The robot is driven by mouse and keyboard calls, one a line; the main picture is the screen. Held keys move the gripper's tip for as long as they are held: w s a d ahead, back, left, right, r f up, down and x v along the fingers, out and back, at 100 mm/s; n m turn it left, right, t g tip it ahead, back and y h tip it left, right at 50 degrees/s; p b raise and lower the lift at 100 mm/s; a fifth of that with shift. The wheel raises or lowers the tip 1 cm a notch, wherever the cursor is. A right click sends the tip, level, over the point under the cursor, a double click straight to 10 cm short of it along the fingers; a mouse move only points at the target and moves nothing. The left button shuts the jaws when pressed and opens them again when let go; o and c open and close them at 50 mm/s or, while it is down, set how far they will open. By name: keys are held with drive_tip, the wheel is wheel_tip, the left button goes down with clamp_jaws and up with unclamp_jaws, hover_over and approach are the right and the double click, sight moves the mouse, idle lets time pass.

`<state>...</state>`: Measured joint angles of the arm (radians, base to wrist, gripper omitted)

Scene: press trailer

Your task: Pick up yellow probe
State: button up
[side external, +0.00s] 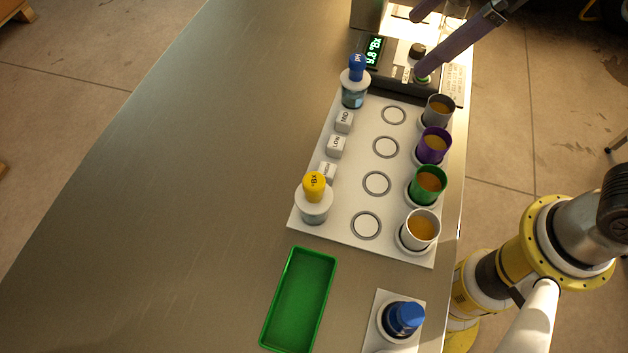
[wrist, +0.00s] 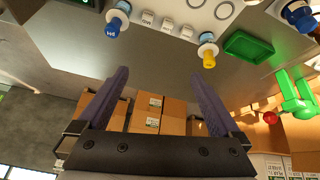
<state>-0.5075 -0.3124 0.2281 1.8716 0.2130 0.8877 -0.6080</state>
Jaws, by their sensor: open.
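The yellow probe (side external: 314,187), marked °Bx, stands upright in a white-collared glass holder (side external: 314,213) at the near left corner of the white board. It also shows in the wrist view (wrist: 208,57), beyond my right-hand finger. My gripper (side external: 418,45) is open and empty, with purple fingers at the far end of the table by the meter. One fingertip appears over the meter's green button in the side view; I cannot tell whether it touches. In the wrist view my gripper (wrist: 159,72) shows nothing between its fingers.
A blue pH probe (side external: 356,68) stands at the board's far left. Several cups (side external: 421,230) line its right side; label blocks (side external: 336,146) sit at left. The meter (side external: 392,72) shows a reading. A green tray (side external: 298,300) and blue-capped item (side external: 404,318) are nearer. The table's left is clear.

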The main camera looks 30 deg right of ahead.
sight(320, 179)
drive_tip(key=s+a+f+n+g, duration=0.1)
drive_tip(key=s+a+f+n, duration=0.15)
drive_tip(key=a, duration=0.35)
drive_tip(key=s+a+f+n+g, duration=0.1)
drive_tip(key=s+a+f+g, duration=0.15)
drive_tip(key=a, duration=0.45)
drive_tip(key=shift+t, duration=0.35)
drive_tip(key=x, duration=0.8)
drive_tip(key=shift+w+d+f, duration=0.15)
drive_tip(key=shift+d+f, duration=0.1)
drive_tip(key=shift+f, duration=0.1)
drive_tip(key=shift+x, duration=2.7)
drive_tip(key=shift+d, duration=0.2)
drive_tip(key=shift+c, duration=0.2)
